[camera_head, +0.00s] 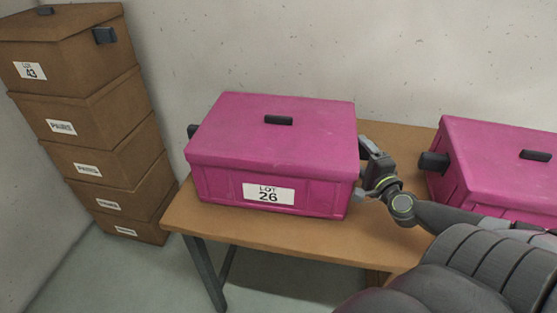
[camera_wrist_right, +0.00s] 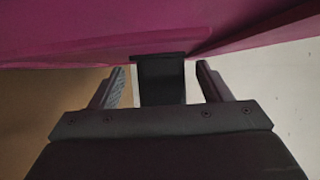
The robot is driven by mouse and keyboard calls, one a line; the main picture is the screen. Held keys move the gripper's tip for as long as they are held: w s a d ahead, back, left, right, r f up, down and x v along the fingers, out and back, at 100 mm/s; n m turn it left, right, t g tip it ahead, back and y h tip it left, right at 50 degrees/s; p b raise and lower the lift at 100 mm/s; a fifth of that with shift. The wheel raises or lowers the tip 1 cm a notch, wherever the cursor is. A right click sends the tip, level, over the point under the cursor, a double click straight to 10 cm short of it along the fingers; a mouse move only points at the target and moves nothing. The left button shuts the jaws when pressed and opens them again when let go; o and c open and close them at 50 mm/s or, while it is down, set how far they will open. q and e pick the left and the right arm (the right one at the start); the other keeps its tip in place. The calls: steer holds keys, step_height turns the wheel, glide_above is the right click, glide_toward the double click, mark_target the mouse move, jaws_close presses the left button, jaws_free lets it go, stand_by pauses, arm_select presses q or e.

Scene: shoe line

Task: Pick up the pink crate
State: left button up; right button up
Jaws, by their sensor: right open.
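A pink crate (camera_head: 225,185) with a lid and a "LOT 26" label sits on the wooden table, with a dark handle on its left side and another on top of the lid. My right gripper (camera_head: 368,170) is at the crate's right side. In the right wrist view, my right gripper (camera_wrist_right: 162,85) is open, its fingers on either side of the crate's dark side handle (camera_wrist_right: 161,80), with gaps on both sides. The pink crate (camera_wrist_right: 100,35) fills the top of that view. My left gripper is not in view.
A second pink crate (camera_head: 480,150) stands at the right, beyond my right arm, with a dark side handle (camera_head: 433,162). Brown boxes (camera_head: 85,125) are stacked on the floor at the left. The wooden table (camera_head: 300,231) has bare room along its front. A wall is behind.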

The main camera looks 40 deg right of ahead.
steer(key=shift+w+d, duration=0.1)
steer(key=shift+w, duration=0.15)
jaws_close()
steer(key=shift+r, duration=0.1)
stand_by(0.5)
